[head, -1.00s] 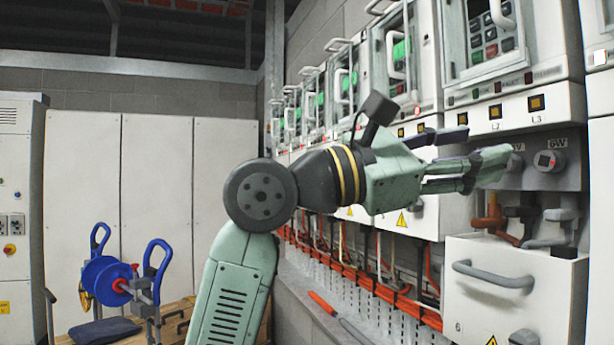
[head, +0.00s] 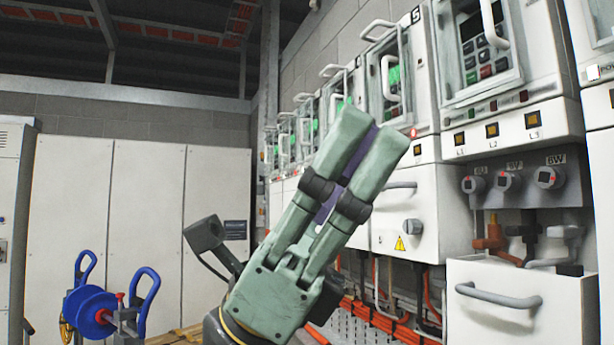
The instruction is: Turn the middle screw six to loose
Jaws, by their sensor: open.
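Three grey round screws sit in a row on a dark grey panel at the right. The middle screw six (head: 509,181) is between the left screw (head: 473,184) and the right screw (head: 547,177). Each has a label above it and a small red mark on its face. My gripper (head: 372,135) points up and to the right in mid-picture, well left of the screws in the picture. All three screws are in clear view.
An open white drawer front (head: 520,270) with a grey handle (head: 497,296) juts out below the screws. Orange and grey cable ends (head: 494,239) stand between. Drive cabinets (head: 480,55) line the wall above. A blue cable reel (head: 90,308) stands at lower left.

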